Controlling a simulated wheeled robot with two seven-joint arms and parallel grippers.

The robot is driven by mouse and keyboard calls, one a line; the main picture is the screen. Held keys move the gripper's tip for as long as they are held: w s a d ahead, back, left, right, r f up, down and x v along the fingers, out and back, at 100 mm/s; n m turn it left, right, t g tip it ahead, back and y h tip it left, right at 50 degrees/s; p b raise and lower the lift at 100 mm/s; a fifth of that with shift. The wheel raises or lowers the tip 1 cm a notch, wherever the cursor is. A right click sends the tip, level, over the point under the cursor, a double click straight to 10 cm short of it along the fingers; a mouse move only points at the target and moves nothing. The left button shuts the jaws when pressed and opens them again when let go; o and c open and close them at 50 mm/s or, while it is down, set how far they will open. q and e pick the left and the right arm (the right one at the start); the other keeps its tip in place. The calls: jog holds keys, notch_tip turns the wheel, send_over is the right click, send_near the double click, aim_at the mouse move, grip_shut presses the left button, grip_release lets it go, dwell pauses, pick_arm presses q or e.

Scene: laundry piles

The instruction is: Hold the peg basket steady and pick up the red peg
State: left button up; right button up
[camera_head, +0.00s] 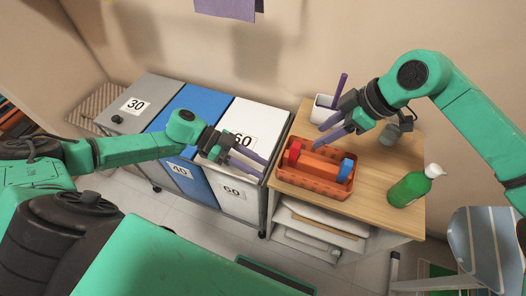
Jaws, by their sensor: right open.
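The peg basket (312,188), an orange-red openwork tray, sits on the wooden top of a small cart. The red peg (295,151) stands at the basket's left end, and a blue one (345,170) is at its right end. An orange block-like piece (318,169) lies between them. My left gripper (264,170) is open, its purple fingers apart just left of the basket, over the white bin's edge; I cannot tell if they touch the basket. My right gripper (317,136) is open and empty, its fingertips above and slightly right of the red peg.
A white cup (322,111) with a purple stick stands behind the basket, close to my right gripper. A green bottle (408,190) stands at the right of the wooden top (370,207). Grey, blue and white numbered bins (240,203) stand left of the cart.

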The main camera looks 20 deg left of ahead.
pick_arm(q)
jog(key=m, duration=0.2)
send_near(312, 182)
jog(key=shift+g, duration=0.3)
jog(key=x, duration=1)
jog(key=shift+w+d+f, duration=0.1)
jog(key=shift+w+f, duration=0.1)
jog(key=shift+w, duration=0.1)
grip_shut()
dwell(0.4)
